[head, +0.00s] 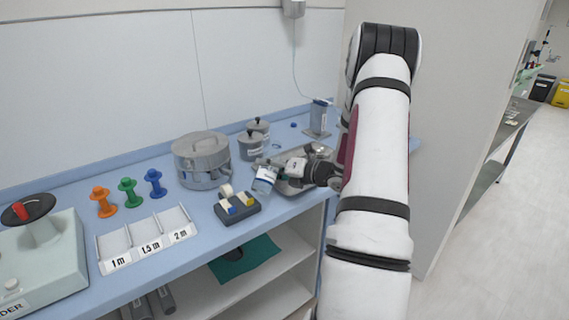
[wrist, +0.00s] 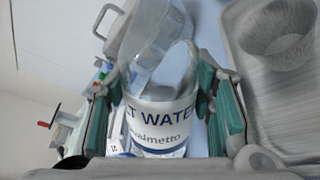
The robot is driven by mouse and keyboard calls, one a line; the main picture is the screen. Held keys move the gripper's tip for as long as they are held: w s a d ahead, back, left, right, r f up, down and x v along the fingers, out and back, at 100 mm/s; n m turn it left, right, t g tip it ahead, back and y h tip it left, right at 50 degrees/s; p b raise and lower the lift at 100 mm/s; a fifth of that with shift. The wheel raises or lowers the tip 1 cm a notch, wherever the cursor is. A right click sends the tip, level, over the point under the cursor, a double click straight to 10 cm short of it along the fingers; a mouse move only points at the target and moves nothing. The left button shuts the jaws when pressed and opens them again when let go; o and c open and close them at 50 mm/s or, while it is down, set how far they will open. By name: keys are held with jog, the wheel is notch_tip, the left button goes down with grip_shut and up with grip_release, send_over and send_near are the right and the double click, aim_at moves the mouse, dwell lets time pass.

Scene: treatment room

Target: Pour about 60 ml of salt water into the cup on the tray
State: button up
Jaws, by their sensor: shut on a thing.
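My gripper (head: 280,171) is shut on a clear salt water bottle (head: 264,182) with a white and blue label. In the head view the bottle is at the left end of the metal tray (head: 290,187) and leans slightly. In the wrist view the bottle (wrist: 160,118) sits between the green-lined fingers, its label partly reading "LT WATER". The cup (wrist: 274,32) stands on the tray (wrist: 262,112), to the right of the bottle and apart from it. In the head view my gripper and arm partly hide the tray. I see no stream of liquid.
Lidded grey jars (head: 251,146) and a large round metal container (head: 202,160) stand behind. A labelled three-slot holder (head: 147,240) is farther left.

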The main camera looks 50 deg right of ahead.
jog(key=shift+s+a+r+m+p, duration=0.25)
jog(key=shift+r+m+p, duration=0.25)
jog(key=shift+p, duration=0.25)
jog(key=shift+a+r+m+g+y+p, duration=0.15)
jog(key=shift+m+y+p, duration=0.1)
jog(key=shift+m+p, duration=0.25)
jog(key=shift+a+r+m+g+y+p, duration=0.15)
jog(key=shift+m+y+p, duration=0.1)
jog(key=shift+m+p, duration=0.25)
jog(key=shift+w+d+f+m, duration=0.2)
jog(key=shift+d+f+m, duration=0.1)
jog(key=shift+f, duration=0.3)
jog(key=shift+d+f+m+y, duration=0.15)
jog(key=shift+f+m+y, duration=0.15)
jog(key=shift+f, duration=0.1)
jog(key=shift+m+y+p, duration=0.3)
jog(key=shift+m+p, duration=0.05)
jog(key=shift+m, duration=0.35)
jog(key=shift+s, duration=0.1)
jog(key=shift+s+a, duration=0.15)
jog(key=shift+a, duration=0.2)
jog(key=shift+s+a+g, duration=0.1)
jog(key=shift+a+g, duration=0.2)
